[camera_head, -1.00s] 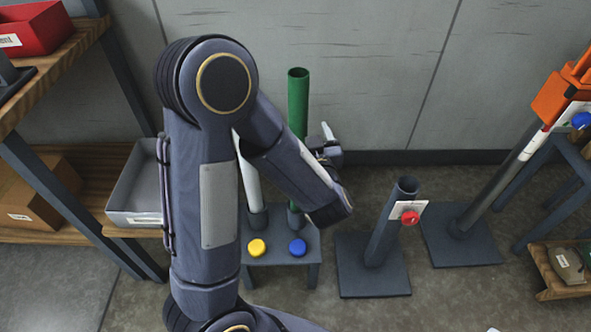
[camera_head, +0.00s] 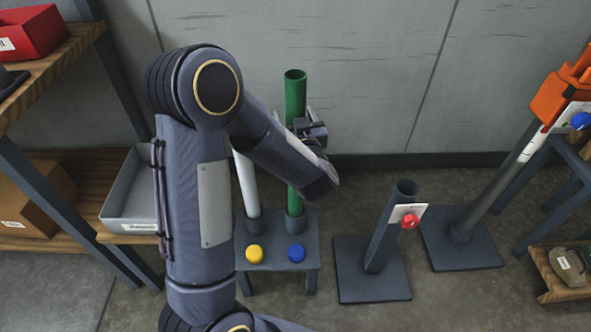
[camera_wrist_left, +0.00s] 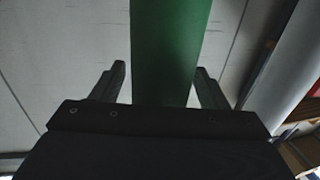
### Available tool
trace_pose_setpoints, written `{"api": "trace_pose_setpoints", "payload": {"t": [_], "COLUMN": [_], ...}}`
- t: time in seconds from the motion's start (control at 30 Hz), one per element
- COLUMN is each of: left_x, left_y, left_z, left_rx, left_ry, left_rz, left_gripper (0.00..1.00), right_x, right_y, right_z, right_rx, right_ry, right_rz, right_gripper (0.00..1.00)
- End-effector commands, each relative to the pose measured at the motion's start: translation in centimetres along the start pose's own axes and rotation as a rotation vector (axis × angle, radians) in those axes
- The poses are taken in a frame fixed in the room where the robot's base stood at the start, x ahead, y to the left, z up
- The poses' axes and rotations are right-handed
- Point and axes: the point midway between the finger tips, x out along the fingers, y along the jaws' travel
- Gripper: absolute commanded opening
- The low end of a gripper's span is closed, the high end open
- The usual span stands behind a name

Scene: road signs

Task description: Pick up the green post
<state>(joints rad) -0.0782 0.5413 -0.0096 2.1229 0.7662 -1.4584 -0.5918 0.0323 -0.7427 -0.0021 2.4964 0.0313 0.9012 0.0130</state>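The green post (camera_head: 295,95) stands upright in a socket on a small grey stand (camera_head: 283,226). My left gripper (camera_head: 306,125) is at the post's middle height, partly hidden by my own forearm. In the left wrist view, the green post (camera_wrist_left: 170,40) runs between the two fingers of my left gripper (camera_wrist_left: 160,70). The fingers are apart, with a visible gap at the left finger; the right finger is very near the post's edge. My right gripper is not in view.
A white post (camera_head: 247,185) stands left of the green one. Yellow (camera_head: 254,254) and blue (camera_head: 296,253) buttons sit at the stand's front. A grey tube holder (camera_head: 385,240) with a red knob stands at right. A grey bin (camera_head: 130,190) is at left.

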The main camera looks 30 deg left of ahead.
Motion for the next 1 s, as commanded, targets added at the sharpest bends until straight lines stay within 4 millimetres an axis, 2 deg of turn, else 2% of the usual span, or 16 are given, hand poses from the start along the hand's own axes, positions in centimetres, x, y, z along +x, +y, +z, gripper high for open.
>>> {"api": "trace_pose_setpoints", "payload": {"t": [0.07, 0.5, 1.0], "left_x": [-0.02, -0.05, -0.02], "left_y": [0.0, 0.0, 0.02], "left_z": [0.0, 0.0, -0.48], "left_rx": [0.0, 0.0, -0.003], "left_ry": [0.0, 0.0, 0.004], "left_rz": [0.0, 0.0, 0.0], "left_gripper": [0.59, 0.01, 0.0], "right_x": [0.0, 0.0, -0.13], "right_y": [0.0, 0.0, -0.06], "right_z": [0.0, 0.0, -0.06], "right_rx": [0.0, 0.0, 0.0], "right_ry": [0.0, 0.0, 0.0], "right_rz": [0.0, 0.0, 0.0], "right_gripper": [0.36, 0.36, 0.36]}}
